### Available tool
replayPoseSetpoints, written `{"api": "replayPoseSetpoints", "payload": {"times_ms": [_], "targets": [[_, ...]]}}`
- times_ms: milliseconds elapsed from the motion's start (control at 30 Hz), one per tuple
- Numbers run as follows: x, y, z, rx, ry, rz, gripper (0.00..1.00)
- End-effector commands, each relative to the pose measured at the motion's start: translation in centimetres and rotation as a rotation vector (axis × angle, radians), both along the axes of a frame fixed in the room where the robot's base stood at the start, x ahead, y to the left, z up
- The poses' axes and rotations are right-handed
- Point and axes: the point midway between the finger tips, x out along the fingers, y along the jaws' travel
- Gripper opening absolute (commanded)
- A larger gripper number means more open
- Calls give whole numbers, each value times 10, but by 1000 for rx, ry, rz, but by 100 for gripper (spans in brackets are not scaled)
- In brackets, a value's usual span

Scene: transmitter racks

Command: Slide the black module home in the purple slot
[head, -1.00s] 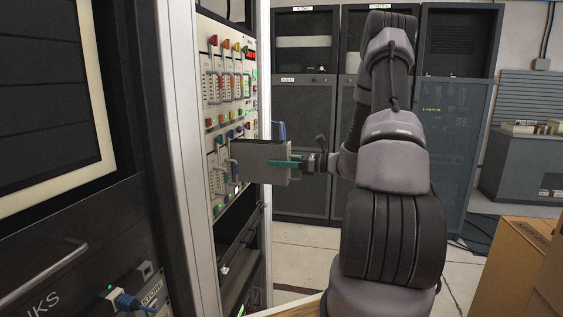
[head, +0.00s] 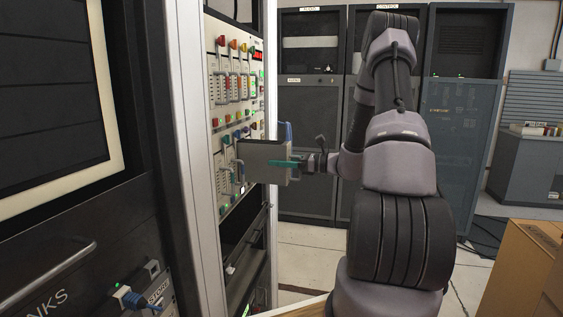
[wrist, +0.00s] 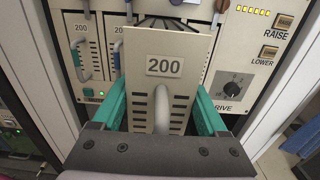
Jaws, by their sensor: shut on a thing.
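The held module shows in the head view as a flat dark grey plate (head: 262,152) on edge in front of the rack face. In the wrist view its pale front (wrist: 163,68) carries the label 200 and a grey loop handle (wrist: 161,108). My gripper (head: 285,163) is shut on it, with green fingers on both sides in the wrist view (wrist: 160,106). The module's far end is at the rack, beside other 200 modules (wrist: 84,42); I cannot tell whether it is inside a slot. The purple slot cannot be made out.
The rack face (head: 232,85) holds rows of slim modules under coloured tabs. A white rack post (head: 190,150) stands close at left. A panel with a DRIVE knob (wrist: 235,85) is to the right in the wrist view. A cardboard box (head: 520,270) sits at lower right.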

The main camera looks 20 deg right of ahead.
Motion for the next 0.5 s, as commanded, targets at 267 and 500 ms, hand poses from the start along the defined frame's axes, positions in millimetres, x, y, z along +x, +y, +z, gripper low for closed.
{"api": "replayPoseSetpoints", "payload": {"times_ms": [267, 500], "targets": [[4, 6, 2, 3, -2, 0, 0], [7, 10, 1, 2, -3, 0, 0]]}}
